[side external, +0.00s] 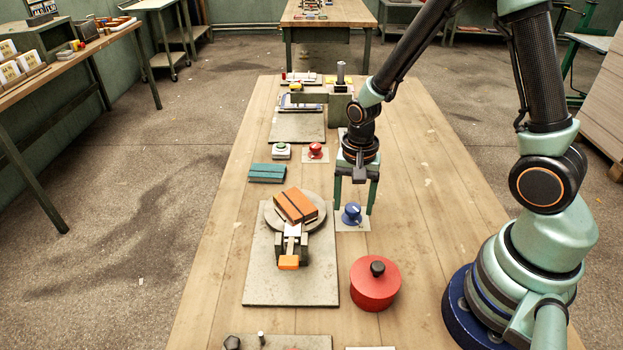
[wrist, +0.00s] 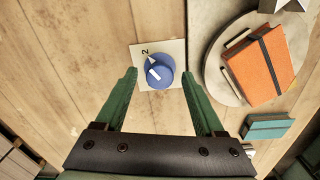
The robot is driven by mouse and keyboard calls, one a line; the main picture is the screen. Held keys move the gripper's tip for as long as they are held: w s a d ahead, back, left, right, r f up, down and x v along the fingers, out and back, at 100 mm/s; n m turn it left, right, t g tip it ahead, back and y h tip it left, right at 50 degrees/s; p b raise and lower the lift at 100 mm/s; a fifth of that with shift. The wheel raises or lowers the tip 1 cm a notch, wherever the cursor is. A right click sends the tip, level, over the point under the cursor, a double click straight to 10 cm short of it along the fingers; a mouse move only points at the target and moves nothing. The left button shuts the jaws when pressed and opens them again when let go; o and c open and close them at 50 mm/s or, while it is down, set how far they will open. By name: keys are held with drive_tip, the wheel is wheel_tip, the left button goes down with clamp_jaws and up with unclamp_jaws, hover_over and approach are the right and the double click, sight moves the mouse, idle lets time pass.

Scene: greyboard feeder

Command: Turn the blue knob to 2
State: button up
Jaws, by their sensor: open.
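The blue knob (side external: 351,214) stands on a small pale plate (side external: 353,225) on the wooden table. In the wrist view the knob (wrist: 164,66) has a white bar on its top and a pale pointed piece at its upper-left edge, close to the printed 2 (wrist: 145,52). Other marks on the plate are too small to read or hidden. My gripper (side external: 352,211) points down over the knob. In the wrist view my gripper (wrist: 159,74) is open, with one green finger on each side of the knob and a gap on both sides.
A round grey turntable (side external: 272,221) with an orange notebook (side external: 295,205) is left of the knob. A red lidded pot (side external: 375,286) stands in front. A red knob (side external: 316,151) and a teal block (side external: 267,173) lie farther back. The table right of the knob is clear.

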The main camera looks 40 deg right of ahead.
wheel_tip(320, 180, up, 12)
idle(0.6)
wheel_tip(320, 180, up, 11)
drive_tip(key=n+t, duration=0.6)
drive_tip(key=n, duration=0.5)
hover_over(353, 208)
drive_tip(key=s, duration=0.4)
drive_tip(key=shift+s+a+f, duration=0.1)
drive_tip(key=shift+a+f, duration=0.1)
drive_tip(key=shift+a, duration=0.2)
